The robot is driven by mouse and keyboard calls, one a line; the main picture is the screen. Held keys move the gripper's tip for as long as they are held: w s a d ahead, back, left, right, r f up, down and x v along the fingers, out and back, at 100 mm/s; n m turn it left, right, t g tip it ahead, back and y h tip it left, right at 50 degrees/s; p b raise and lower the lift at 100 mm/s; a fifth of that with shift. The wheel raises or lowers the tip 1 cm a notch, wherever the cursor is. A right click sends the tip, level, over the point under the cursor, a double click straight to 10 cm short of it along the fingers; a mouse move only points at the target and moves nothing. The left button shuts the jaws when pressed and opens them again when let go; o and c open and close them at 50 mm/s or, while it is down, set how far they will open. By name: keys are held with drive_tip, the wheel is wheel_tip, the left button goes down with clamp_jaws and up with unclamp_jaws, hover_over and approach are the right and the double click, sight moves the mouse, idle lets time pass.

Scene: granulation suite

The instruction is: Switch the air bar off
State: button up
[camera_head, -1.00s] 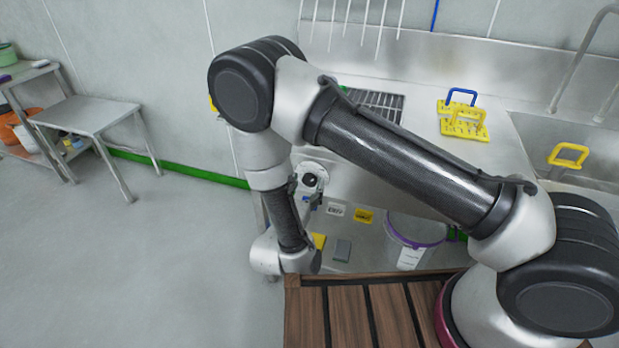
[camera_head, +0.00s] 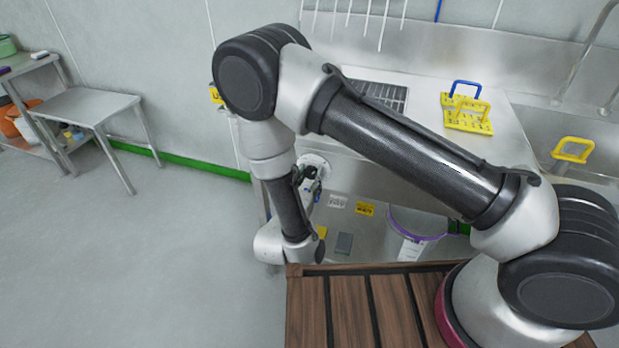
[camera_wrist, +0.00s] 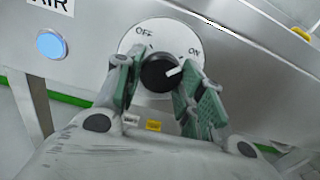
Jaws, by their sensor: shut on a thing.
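The air bar's black rotary knob (camera_wrist: 158,75) sits on a round white dial plate (camera_wrist: 134,38) marked OFF at upper left and ON at right. The knob's white pointer is turned towards the ON side. My gripper (camera_wrist: 160,78) has its green-padded fingers on either side of the knob and is shut on it. In the head view, the dial plate (camera_head: 317,160) shows on the front of the steel bench, partly hidden by my gripper.
A blue lit lamp (camera_wrist: 51,45) sits left of the knob, below an AIR label (camera_wrist: 60,5). A white bucket with a purple rim (camera_head: 414,238) stands under the bench.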

drive_tip(key=n, duration=0.3)
drive_tip(key=shift+n, duration=0.4)
drive_tip(key=n, duration=0.4)
drive_tip(key=shift+n, duration=0.3)
drive_tip(key=n, duration=0.4)
drive_tip(key=shift+s+d+n, duration=0.1)
drive_tip(key=shift+n, duration=0.2)
drive_tip(key=shift+r+n, duration=0.1)
drive_tip(key=shift+n, duration=2)
drive_tip(key=o, duration=1)
drive_tip(key=shift+r, duration=0.1)
